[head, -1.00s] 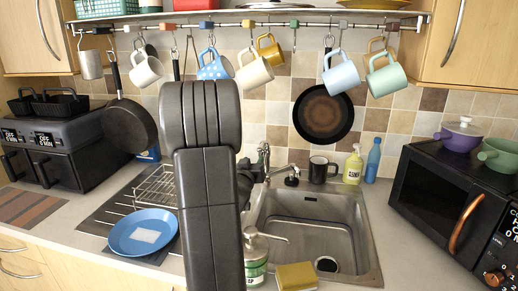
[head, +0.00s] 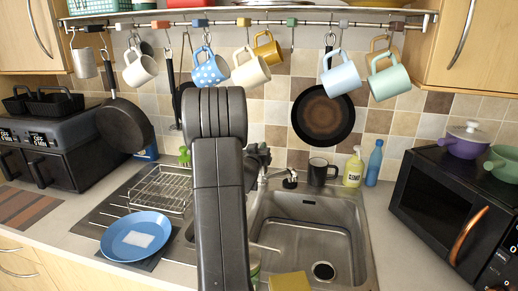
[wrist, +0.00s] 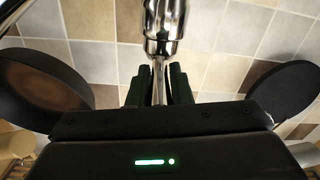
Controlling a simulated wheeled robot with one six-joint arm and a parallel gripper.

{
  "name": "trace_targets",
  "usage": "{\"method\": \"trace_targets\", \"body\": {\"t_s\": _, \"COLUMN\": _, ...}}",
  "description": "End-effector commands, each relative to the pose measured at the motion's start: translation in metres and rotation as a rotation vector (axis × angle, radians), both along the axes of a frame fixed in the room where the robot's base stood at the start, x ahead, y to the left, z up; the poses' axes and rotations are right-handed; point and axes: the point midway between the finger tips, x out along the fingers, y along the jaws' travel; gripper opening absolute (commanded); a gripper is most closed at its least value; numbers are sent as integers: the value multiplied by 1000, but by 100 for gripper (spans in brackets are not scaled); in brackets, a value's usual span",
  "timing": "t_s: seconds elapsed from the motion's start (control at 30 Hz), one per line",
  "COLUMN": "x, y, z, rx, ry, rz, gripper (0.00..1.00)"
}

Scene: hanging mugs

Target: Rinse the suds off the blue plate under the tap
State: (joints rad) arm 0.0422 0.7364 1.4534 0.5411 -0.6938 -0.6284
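The blue plate (head: 136,236) lies face up on the dark mat left of the sink, with a white patch (head: 139,240) in its middle. The tap (head: 291,179) stands behind the sink (head: 308,204); its base is partly behind my arm. No water shows. The fingers look shut on the lever. The plate is not in the wrist view.
A wire rack (head: 163,189) stands behind the plate. A yellow sponge (head: 290,282) lies at the sink's front edge; a soap bottle beside it is mostly hidden. A black mug (head: 318,171) and yellow bottle (head: 353,168) stand behind the sink. Mugs and pans hang above. The basin looks empty.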

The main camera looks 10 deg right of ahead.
Motion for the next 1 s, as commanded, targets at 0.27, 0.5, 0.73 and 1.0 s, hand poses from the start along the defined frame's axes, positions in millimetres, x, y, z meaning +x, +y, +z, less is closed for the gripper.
{"method": "trace_targets", "body": {"t_s": 0.27, "x": 0, "y": 0, "z": 1, "rx": 0, "ry": 1, "rz": 0, "gripper": 0}}
{"method": "trace_targets", "body": {"t_s": 0.5, "x": 1, "y": -1, "z": 8, "rx": 17, "ry": 42, "rz": -1, "gripper": 0}}
{"method": "trace_targets", "body": {"t_s": 0.73, "x": 2, "y": -1, "z": 7, "rx": 39, "ry": 92, "rz": 0, "gripper": 0}}
{"method": "trace_targets", "body": {"t_s": 1.0, "x": 2, "y": -1, "z": 5, "rx": 39, "ry": 93, "rz": -1, "gripper": 0}}
